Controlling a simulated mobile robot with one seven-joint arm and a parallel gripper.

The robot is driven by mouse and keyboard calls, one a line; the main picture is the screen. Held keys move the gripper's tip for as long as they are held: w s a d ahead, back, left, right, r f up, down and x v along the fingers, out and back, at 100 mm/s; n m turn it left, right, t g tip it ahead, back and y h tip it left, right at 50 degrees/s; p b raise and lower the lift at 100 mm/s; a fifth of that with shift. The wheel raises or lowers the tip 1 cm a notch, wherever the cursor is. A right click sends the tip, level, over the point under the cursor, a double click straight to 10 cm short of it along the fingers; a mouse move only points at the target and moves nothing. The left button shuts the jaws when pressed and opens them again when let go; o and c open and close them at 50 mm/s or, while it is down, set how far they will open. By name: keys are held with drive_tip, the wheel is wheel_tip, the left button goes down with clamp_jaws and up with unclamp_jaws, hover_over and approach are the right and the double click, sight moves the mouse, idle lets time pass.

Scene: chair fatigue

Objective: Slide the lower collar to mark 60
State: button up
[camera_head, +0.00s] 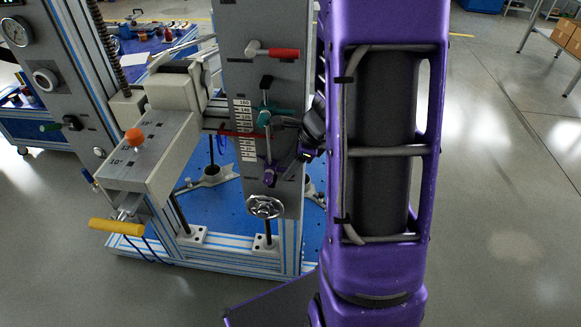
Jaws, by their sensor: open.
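A white scale (244,130) with black marks runs down the grey upright panel; its upper numbers, such as 160 and 140, can be read, the lower ones are too small. A green-handled part (277,117) is at a vertical rod beside the scale. A thin red pointer (238,134) crosses the scale below the upper numbers. I cannot tell for certain which part is the lower collar; my gripper and arm hide part of this area. My gripper (277,166) is small in view, open, at the right of the scale's lower half, close to the panel. Contact cannot be told.
A red-handled lever (280,53) is above the scale, and a chrome handwheel (265,207) below. At left, a grey block with an orange knob (134,137) and a yellow handle (116,227) juts forward. My purple arm fills the centre right.

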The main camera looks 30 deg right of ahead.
clamp_jaws()
idle(0.3)
drive_tip(key=shift+f, duration=0.1)
idle(1.1)
